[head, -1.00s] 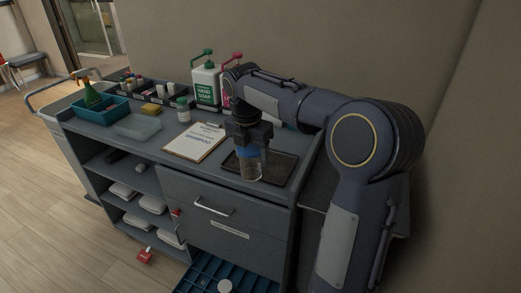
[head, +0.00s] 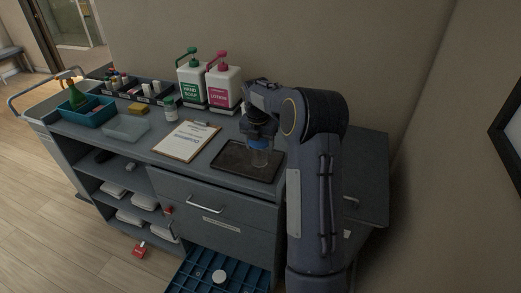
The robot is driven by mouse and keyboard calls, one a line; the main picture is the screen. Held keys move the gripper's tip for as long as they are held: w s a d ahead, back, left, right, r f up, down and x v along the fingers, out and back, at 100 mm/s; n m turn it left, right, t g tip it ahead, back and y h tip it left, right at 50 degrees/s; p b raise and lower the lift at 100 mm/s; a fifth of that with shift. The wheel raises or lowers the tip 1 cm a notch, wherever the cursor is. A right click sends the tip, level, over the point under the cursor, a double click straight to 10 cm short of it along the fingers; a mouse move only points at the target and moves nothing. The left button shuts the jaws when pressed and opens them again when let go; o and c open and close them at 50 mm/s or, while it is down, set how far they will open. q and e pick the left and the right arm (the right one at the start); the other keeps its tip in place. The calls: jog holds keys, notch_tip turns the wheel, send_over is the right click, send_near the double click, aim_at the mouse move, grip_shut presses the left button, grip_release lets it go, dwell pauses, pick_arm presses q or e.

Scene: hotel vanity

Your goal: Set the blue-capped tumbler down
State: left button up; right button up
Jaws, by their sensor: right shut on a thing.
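The clear blue-capped tumbler (head: 260,157) is upright in my right gripper (head: 260,141), which is shut on it near the cap. The tumbler is over the right part of a dark tray (head: 228,166) on the counter. I cannot tell whether its base touches the tray. The gripper and wrist partly hide the cap. My left gripper is out of view.
A clipboard (head: 184,142) lies left of the tray. A green-topped soap bottle (head: 194,84) and a pink-topped lotion bottle (head: 223,86) stand behind. An open blue drawer (head: 205,277) juts out below.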

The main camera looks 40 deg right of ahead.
aim_at(261, 153)
jog(key=shift+w+d+f, duration=0.1)
jog(key=shift+d+f, duration=0.15)
jog(key=f+p, duration=0.2)
jog(key=f, duration=0.1)
jog(key=shift+w+d, duration=0.1)
jog(key=shift+d, duration=0.1)
jog(key=shift+f, duration=0.25)
jog(key=shift+f, duration=0.25)
jog(key=o, duration=1.1)
jog(key=shift+r, duration=0.1)
